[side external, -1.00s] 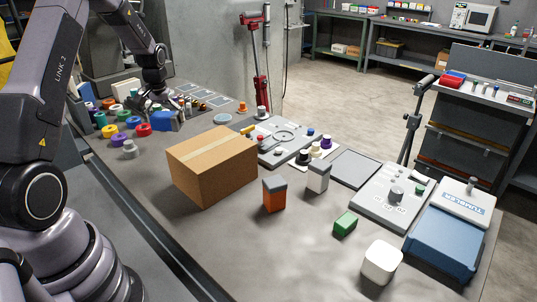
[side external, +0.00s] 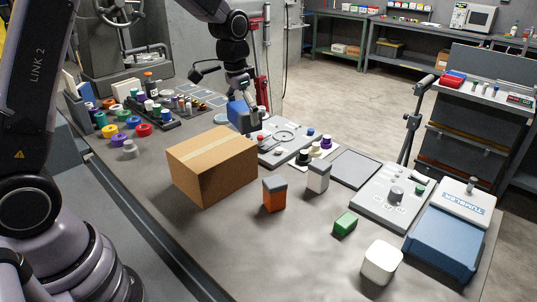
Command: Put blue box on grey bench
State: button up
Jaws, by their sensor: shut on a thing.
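The blue box (side external: 236,113) is held in my gripper (side external: 246,112), behind the cardboard box and beside the grey control panel. My gripper is shut on it, and its fingers partly hide it. Whether the box's underside touches anything below cannot be told. The grey bench (side external: 315,243) is the long work surface in front, bearing many objects.
A large cardboard box (side external: 212,165) stands in the middle. An orange box (side external: 275,195), a white box (side external: 318,177), a green block (side external: 345,224) and a white rounded block (side external: 381,262) stand nearby. Bare surface shows along the front.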

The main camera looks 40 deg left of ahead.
jog(key=s+a+f+n, duration=0.1)
jog(key=s+f+n, duration=0.3)
jog(key=f, duration=0.5)
jog(key=a+n, duration=0.1)
jog(key=a, duration=0.3)
jog(key=w+a+n, duration=0.1)
jog(key=a, duration=0.4)
jog(key=a+n, duration=0.1)
jog(key=a, duration=0.4)
jog(key=shift+w+f+y, duration=0.25)
jog(key=shift+w+y, duration=0.1)
jog(key=shift+y, duration=0.05)
jog(key=s+a+n, duration=0.1)
jog(key=a+n, duration=0.1)
jog(key=a, duration=0.5)
jog(key=s+a+n, duration=0.2)
jog(key=a, duration=0.6)
jog(key=shift+s+a+f, duration=0.15)
jog(key=shift+s+f, duration=0.1)
jog(key=shift+f, duration=0.05)
